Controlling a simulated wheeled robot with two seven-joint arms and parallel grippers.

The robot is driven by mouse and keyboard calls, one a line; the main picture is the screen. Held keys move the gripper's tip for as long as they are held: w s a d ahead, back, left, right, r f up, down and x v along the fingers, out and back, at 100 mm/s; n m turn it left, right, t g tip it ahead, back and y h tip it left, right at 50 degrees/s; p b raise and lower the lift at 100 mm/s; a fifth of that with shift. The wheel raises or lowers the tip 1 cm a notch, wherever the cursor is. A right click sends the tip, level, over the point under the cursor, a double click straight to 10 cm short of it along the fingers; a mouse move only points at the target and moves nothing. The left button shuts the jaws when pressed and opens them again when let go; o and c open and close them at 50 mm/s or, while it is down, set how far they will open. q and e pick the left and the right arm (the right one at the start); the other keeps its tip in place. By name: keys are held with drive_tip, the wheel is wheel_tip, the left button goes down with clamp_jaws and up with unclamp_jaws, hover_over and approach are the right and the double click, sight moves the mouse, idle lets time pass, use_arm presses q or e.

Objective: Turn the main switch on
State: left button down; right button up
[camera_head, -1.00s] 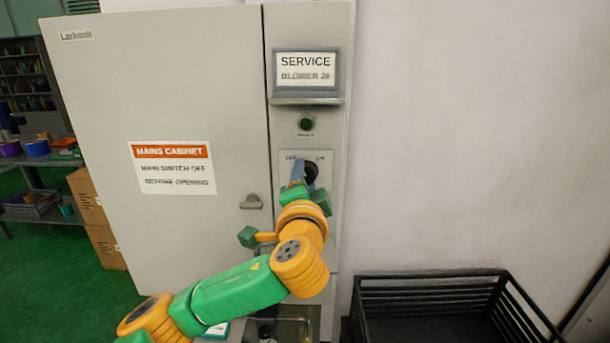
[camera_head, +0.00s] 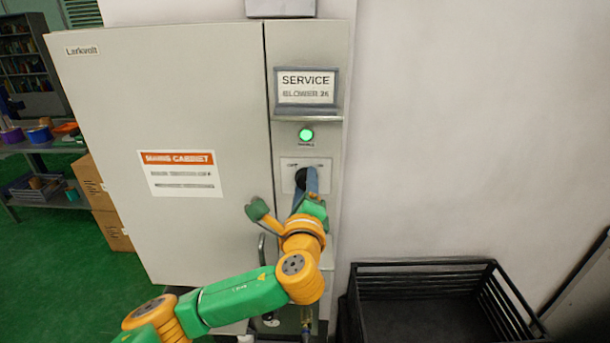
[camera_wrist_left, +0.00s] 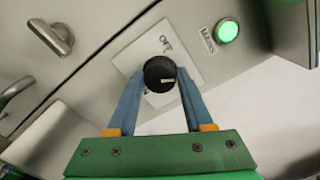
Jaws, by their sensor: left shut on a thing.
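The main switch is a round black knob (camera_head: 300,178) on a pale plate, on the narrow panel right of the cabinet door. In the left wrist view the knob (camera_wrist_left: 160,72) sits between my two blue fingers, with a small white mark on its face. My left gripper (camera_head: 308,182) is shut on the knob; it also shows in the left wrist view (camera_wrist_left: 160,84). The fingers hide part of the knob and plate. The indicator lamp above (camera_head: 306,135) glows green, and it is lit in the left wrist view (camera_wrist_left: 227,31) too. My right gripper is not in view.
The grey mains cabinet (camera_head: 190,90) is closed, with a door handle (camera_wrist_left: 52,38). A service sign (camera_head: 307,88) sits above the lamp. A black crate (camera_head: 425,268) stands at the lower right. Cardboard boxes (camera_head: 105,215) and a shelf are at the left.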

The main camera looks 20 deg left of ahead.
use_arm(q)
drive_tip(key=shift+r+m+p, duration=0.1)
drive_tip(key=shift+m+p, duration=0.65)
drive_tip(key=shift+m, duration=0.75)
drive_tip(key=shift+c, duration=1.5)
unclamp_jaws()
drive_tip(key=b+v, duration=0.2)
drive_tip(key=v, duration=0.5)
